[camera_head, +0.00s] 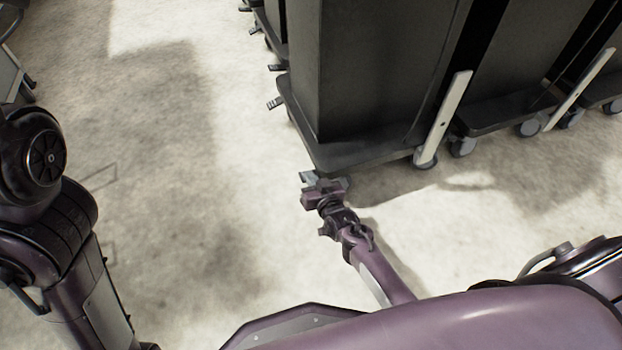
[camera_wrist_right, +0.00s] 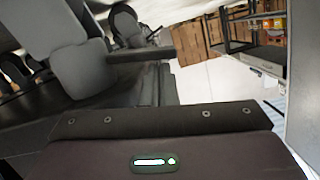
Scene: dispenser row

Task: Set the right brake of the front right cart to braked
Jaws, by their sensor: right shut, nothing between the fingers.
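The dark cart (camera_head: 380,75) nearest me stands at the upper middle of the head view on a black base (camera_head: 365,155). My right gripper (camera_head: 318,186) is shut and empty at the near left corner of that base, low by the floor. A small light grey piece (camera_head: 307,177) shows just beyond the gripper, partly hidden; I cannot tell whether it is the brake pedal or its setting. The right wrist view shows grey rounded caster parts (camera_wrist_right: 75,65) close up at the left. My left gripper is out of the head view; only its arm shows.
Other dark carts (camera_head: 500,85) stand at the right, with light upright bars between. Grey pedals (camera_head: 275,103) stick out along the cart's left side. The floor (camera_head: 190,190) on the left is clear. Cardboard boxes (camera_wrist_right: 190,42) show in the right wrist view.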

